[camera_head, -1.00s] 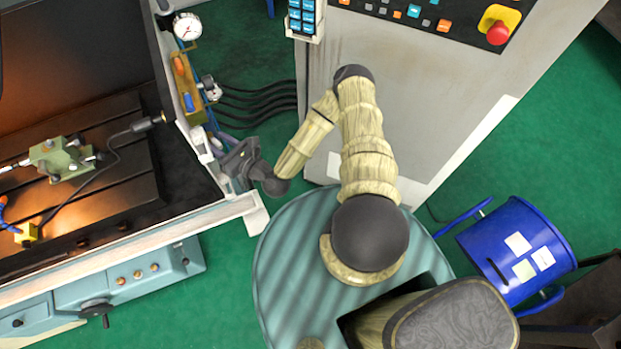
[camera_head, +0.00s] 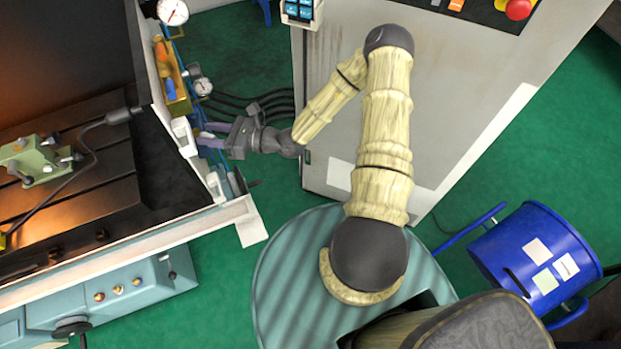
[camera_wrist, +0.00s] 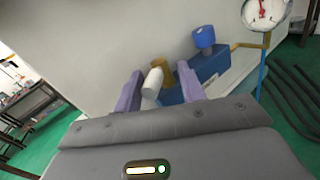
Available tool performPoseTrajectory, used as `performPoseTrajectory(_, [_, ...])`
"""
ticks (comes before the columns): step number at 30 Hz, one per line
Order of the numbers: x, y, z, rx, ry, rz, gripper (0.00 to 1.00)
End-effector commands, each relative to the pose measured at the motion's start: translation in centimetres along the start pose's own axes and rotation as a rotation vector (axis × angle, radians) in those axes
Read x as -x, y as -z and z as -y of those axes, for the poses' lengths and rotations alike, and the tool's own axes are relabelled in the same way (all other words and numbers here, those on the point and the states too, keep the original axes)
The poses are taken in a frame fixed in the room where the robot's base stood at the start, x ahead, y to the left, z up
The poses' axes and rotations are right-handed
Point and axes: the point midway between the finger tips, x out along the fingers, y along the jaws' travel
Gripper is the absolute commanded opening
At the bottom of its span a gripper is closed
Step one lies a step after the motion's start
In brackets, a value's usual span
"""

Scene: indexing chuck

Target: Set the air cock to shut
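My gripper (camera_head: 205,134) reaches left toward the side of the machine in the head view. Its two purple fingers are apart in the wrist view (camera_wrist: 160,82). A white cylindrical piece (camera_wrist: 152,88) shows between the fingers, with a brass-coloured part (camera_wrist: 162,70) just behind it. These may belong to the air cock, but I cannot tell for sure. I cannot tell whether the fingers touch the white piece. A blue block (camera_wrist: 213,66) with a blue knob (camera_wrist: 204,37) stands just right of the fingers. The gripper hides part of the fittings in the head view.
A dial gauge (camera_wrist: 264,12) on a brass fitting and dark hoses (camera_wrist: 300,100) are to the right in the wrist view. A brass-coloured panel (camera_head: 176,90) with fittings lies above the gripper in the head view. A grey cabinet (camera_head: 325,110) stands right of it.

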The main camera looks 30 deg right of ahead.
Motion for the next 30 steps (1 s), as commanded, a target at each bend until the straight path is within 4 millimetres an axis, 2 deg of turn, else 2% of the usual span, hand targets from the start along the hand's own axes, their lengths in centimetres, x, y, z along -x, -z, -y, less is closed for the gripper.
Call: performPoseTrajectory(30, [-0.6, -0.2, 2.2, 0.007, -0.485, -0.099, 0.39])
